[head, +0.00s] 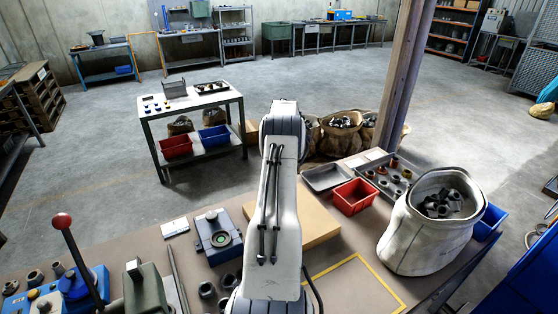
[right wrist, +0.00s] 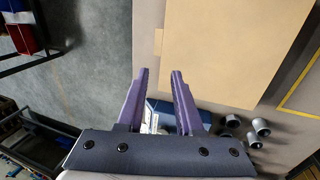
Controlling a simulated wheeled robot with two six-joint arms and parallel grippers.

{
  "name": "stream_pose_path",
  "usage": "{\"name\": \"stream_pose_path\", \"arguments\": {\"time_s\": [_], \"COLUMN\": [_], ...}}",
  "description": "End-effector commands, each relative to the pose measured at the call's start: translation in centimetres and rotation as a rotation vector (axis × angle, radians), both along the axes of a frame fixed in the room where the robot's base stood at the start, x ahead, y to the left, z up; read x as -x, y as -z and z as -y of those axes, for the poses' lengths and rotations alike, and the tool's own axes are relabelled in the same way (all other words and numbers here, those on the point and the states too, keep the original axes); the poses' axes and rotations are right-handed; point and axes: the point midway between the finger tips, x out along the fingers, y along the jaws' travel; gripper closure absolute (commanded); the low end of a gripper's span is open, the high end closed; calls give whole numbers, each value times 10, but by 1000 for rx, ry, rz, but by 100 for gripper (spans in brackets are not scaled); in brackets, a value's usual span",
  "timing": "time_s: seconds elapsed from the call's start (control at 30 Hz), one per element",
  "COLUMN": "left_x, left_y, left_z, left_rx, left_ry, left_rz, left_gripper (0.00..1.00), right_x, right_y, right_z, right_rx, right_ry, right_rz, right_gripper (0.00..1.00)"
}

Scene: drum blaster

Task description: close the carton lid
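The carton (head: 318,222) is a flat brown cardboard box on the workbench, partly hidden behind my arm in the head view. In the right wrist view its broad plain brown top (right wrist: 225,50) fills the upper middle, with a small tab on its left edge. I cannot tell from these views whether the lid lies fully flat. My right gripper (right wrist: 160,74) has two purple fingers set apart with nothing between them. Its tips appear near the carton's lower left corner; their height above it is unclear. The right gripper is hidden in the head view. My left gripper is not in view.
A blue device with a green ring (head: 221,238) stands left of the carton. Several grey fittings (right wrist: 258,127) lie near the carton. A red bin (head: 354,197), a metal tray (head: 324,178) and a filled canvas sack (head: 420,235) stand right. A yellow outline (head: 370,268) marks bare bench.

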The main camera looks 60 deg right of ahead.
Motion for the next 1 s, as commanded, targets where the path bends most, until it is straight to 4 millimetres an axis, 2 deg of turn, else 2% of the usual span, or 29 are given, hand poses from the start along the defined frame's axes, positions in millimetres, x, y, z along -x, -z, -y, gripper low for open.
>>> {"name": "stream_pose_path", "arguments": {"time_s": [0.13,0.23,0.5,0.7,1.0], "left_x": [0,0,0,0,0], "left_y": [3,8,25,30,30], "left_z": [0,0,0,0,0], "left_rx": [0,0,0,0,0], "left_ry": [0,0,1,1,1], "left_rz": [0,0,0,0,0], "left_gripper": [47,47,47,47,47], "right_x": [1,2,13,20,22], "right_y": [-2,-13,-64,-93,-101], "right_z": [0,-2,-9,-12,-13], "right_rx": [1,2,4,2,0], "right_ry": [0,-1,0,1,1], "right_rz": [1,1,1,0,-2], "right_gripper": [65,65,65,65,65]}}
